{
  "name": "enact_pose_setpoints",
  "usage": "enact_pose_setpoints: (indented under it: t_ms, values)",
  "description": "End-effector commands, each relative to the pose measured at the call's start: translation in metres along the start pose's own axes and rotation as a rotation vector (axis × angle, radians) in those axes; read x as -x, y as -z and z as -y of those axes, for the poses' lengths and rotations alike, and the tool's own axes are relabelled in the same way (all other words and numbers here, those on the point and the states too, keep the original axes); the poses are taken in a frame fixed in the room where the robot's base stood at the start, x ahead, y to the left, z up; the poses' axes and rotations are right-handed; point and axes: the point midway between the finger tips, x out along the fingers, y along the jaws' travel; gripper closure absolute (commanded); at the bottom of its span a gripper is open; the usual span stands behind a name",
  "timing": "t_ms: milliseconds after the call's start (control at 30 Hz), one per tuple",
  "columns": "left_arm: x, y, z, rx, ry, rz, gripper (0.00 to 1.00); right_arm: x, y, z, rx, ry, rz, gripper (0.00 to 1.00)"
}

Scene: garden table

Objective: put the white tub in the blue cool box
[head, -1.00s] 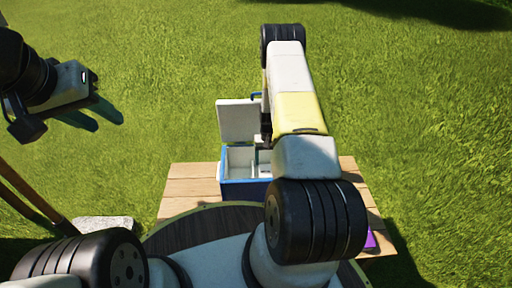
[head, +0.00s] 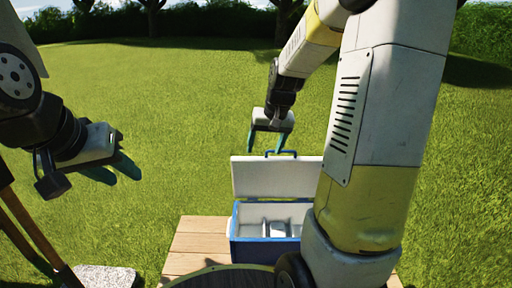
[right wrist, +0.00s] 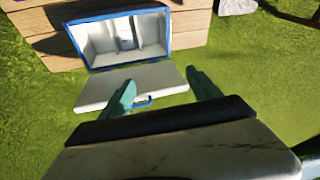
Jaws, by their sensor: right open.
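The blue cool box (head: 262,252) stands on the wooden table with its white lid (head: 275,178) raised at the back. It also shows open in the right wrist view (right wrist: 88,52). A pale boxy shape inside, which looks like the white tub (head: 276,229), sits low in the box; it also shows in the right wrist view (right wrist: 125,34). Its outline is hard to separate from the white lining. My right gripper (head: 266,150) is open and empty, above and beyond the raised lid. My left gripper (head: 115,172) is raised at the left, its fingers apart and empty.
Bare planks of the table (head: 197,240) show left of the box. My right arm hides the table's right side. A pale stone slab (head: 104,276) lies at the lower left. Open grass surrounds the table.

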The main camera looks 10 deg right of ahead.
Motion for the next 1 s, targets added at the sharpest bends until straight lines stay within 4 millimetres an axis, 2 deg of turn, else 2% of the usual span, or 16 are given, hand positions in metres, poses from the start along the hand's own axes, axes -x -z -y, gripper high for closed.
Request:
enact_pose_setpoints:
  t_ms: [33, 200, 433, 600, 700, 833, 1000]
  values:
    - [0.000, 0.000, 0.000, 0.000, 0.000, 0.000, 0.64, 0.022, -0.009, 0.008, 0.015, 0.011, -0.025, 0.28]
    - [0.000, 0.000, 0.000, 0.000, 0.000, 0.000, 0.64, 0.080, -0.048, 0.027, 0.060, 0.041, -0.082, 0.28]
    - [0.000, 0.000, 0.000, 0.000, 0.000, 0.000, 0.64, 0.135, -0.112, 0.044, 0.124, 0.072, -0.160, 0.28]
    - [0.000, 0.000, 0.000, 0.000, 0.000, 0.000, 0.64, 0.155, -0.153, 0.049, 0.162, 0.086, -0.205, 0.28]
    - [0.000, 0.000, 0.000, 0.000, 0.000, 0.000, 0.64, 0.160, -0.167, 0.050, 0.175, 0.090, -0.220, 0.28]
    - [0.000, 0.000, 0.000, 0.000, 0.000, 0.000, 0.64, 0.162, -0.176, 0.050, 0.183, 0.092, -0.227, 0.28]
    - [0.000, 0.000, 0.000, 0.000, 0.000, 0.000, 0.64, 0.162, -0.177, 0.050, 0.183, 0.092, -0.228, 0.28]
